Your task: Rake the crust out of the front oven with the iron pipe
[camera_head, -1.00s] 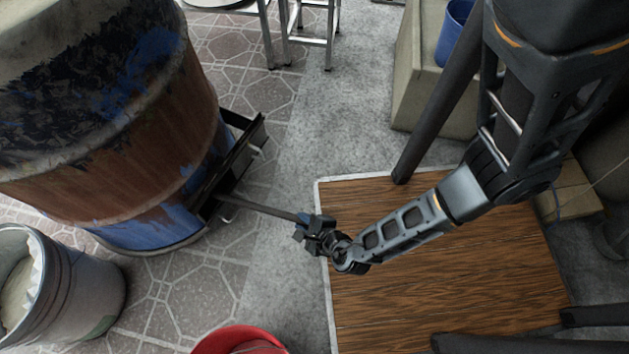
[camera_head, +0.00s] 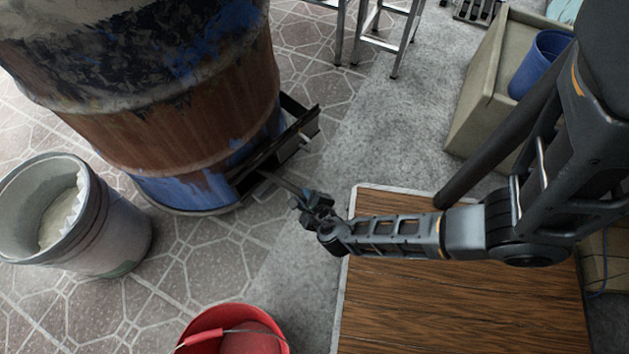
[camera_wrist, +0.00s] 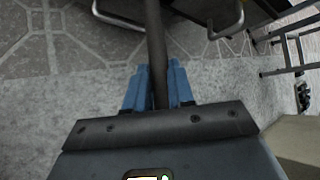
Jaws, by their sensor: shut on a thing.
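The front oven (camera_head: 205,115) is a rusty barrel with patches of blue paint at the upper left of the head view. Its low dark opening with a metal door frame (camera_head: 290,140) faces my arm. My gripper (camera_head: 312,203) is shut on the iron pipe (camera_head: 283,184), a thin dark rod. The pipe's far end goes into the opening and is hidden. In the wrist view the pipe (camera_wrist: 155,60) runs up from between the blue fingers (camera_wrist: 157,88) toward the dark opening. The crust is not visible.
A grey bin (camera_head: 110,225) with a white liner stands left of the oven. A red bucket (camera_head: 225,335) is at the bottom. A wooden tabletop (camera_head: 450,300) lies below my arm. A blue container (camera_head: 538,62) sits at the upper right. Tiled floor between bin and bucket is clear.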

